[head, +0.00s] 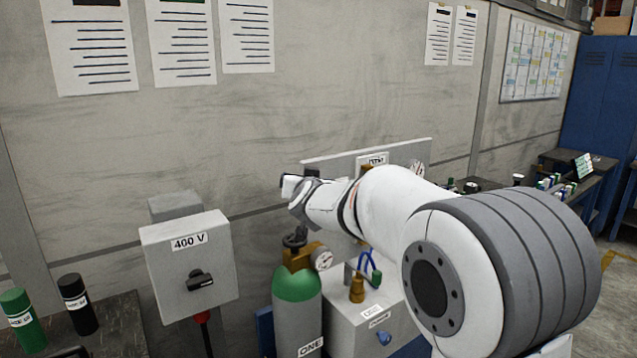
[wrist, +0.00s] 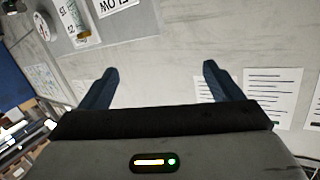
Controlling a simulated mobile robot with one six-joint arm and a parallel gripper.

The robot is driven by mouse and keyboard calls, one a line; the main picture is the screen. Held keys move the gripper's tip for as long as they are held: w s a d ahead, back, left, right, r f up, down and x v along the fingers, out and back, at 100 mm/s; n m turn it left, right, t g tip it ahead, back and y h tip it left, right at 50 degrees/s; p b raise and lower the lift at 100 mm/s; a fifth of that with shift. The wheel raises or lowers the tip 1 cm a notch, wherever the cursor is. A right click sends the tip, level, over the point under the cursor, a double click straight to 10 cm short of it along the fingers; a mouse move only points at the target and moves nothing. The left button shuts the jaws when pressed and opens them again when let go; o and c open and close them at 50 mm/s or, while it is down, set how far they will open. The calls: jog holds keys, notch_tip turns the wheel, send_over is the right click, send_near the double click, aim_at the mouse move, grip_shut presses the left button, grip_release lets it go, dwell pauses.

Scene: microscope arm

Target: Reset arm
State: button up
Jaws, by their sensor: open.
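My gripper shows in the wrist view (wrist: 155,85) with its two dark blue fingers spread wide apart and nothing between them. Beyond the fingers is the bare grey wall. In the head view my white and grey arm reaches from the lower right toward the middle, and its end (head: 290,187) is in the air in front of the wall. The fingers are hard to make out there. My arm hides part of the panel and the bench behind it.
A grey 400 V switch box (head: 190,262) is at the left. A green-topped gas cylinder (head: 297,290) with a gauge stands below my arm's end. A grey panel (head: 325,168) is behind my arm. Green and black bottles (head: 73,300) stand lower left. Blue lockers (head: 600,90) are far right.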

jog(key=s+d+f+g, duration=0.4)
jog(key=s+d+f, duration=0.2)
jog(key=s, duration=0.8)
jog(key=s+d+f+g+h, duration=0.1)
jog(key=s+d+f+g, duration=0.3)
jog(key=s, duration=0.9)
jog(key=s+d+f+g, duration=0.5)
jog(key=s+d+f, duration=0.2)
jog(key=s, duration=0.7)
jog(key=shift+s+d+f+n, duration=0.3)
jog(key=shift+d+f+n, duration=0.1)
jog(key=shift+f, duration=0.15)
